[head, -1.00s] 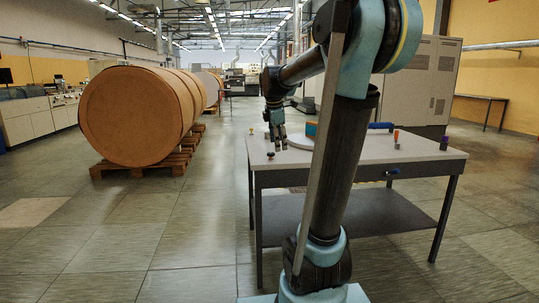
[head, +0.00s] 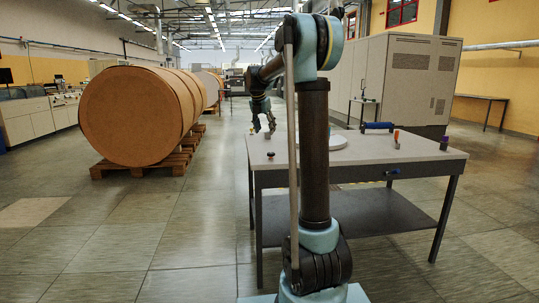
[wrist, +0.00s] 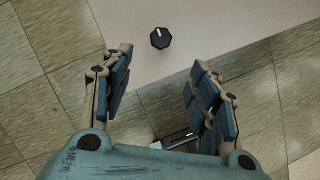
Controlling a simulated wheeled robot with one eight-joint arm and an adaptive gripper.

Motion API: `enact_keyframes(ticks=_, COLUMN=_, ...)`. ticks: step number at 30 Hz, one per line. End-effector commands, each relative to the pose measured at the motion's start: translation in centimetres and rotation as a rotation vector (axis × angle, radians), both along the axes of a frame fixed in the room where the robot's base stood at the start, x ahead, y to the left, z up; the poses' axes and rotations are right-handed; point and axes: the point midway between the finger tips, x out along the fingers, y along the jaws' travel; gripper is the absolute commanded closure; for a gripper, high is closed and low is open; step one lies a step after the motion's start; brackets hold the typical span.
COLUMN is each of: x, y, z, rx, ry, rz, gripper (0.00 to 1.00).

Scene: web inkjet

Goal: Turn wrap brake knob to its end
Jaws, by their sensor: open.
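A small black knob (wrist: 160,38) with a white pointer mark sits on the pale tabletop near a corner in the wrist view. It lies ahead of the gap between my fingers, clear of both. In the head view, a small dark knob (head: 270,154) stands near the table's left front corner and looks like the same one. My gripper (head: 263,128) is open and empty above the table's left end, farther back than that knob. The wrist view shows its spread fingers (wrist: 160,68). No label on the knob is readable.
The table (head: 400,155) also carries a white round disc (head: 337,142), a blue roller-like item (head: 377,126), an orange-handled tool (head: 396,138) and a purple item (head: 444,143). A blue handle (head: 391,172) is on its front edge.

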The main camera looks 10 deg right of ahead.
Motion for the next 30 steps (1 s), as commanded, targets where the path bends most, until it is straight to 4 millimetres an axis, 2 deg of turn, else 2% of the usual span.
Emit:
enact_keyframes(ticks=18, x=3.4, y=-2.4, z=-10.1, rx=0.001, ry=-0.001, rz=-0.004, gripper=0.45)
enact_keyframes(ticks=24, x=4.3, y=-3.0, z=-12.5, rx=0.000, ry=-0.001, rz=-0.003, gripper=0.45)
enact_keyframes(ticks=30, x=4.6, y=-3.2, z=-13.5, rx=0.001, ry=-0.001, rz=-0.003, gripper=0.45)
